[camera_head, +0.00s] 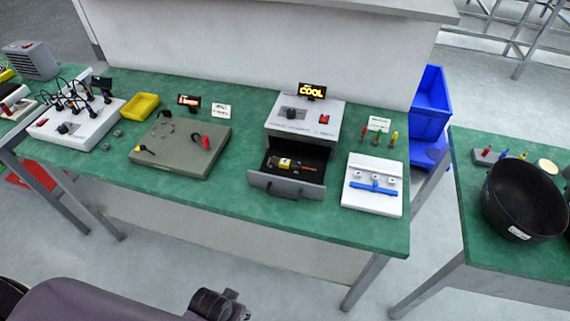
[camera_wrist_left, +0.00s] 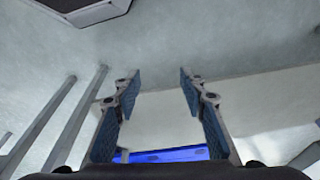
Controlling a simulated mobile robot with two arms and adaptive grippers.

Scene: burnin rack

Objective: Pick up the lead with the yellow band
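A short black lead with a yellow end (camera_head: 140,149) lies on the left part of an olive-grey panel (camera_head: 165,172) on the green table. Whether the yellow is a band around it is too small to tell. A dark lead with a red part (camera_head: 199,140) lies on the same panel's right side. My left gripper (camera_wrist_left: 158,75) is open in the left wrist view, with nothing between its fingers, well away from the lead. My right gripper is not in view.
A white panel (camera_head: 62,144) with several black leads stands at the left, beside a yellow tray (camera_head: 140,106). An open drawer (camera_head: 287,188) holding a dark item with a yellow part juts out under a grey unit (camera_head: 300,133) marked COOL. A white fixture (camera_head: 372,200) stands right.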

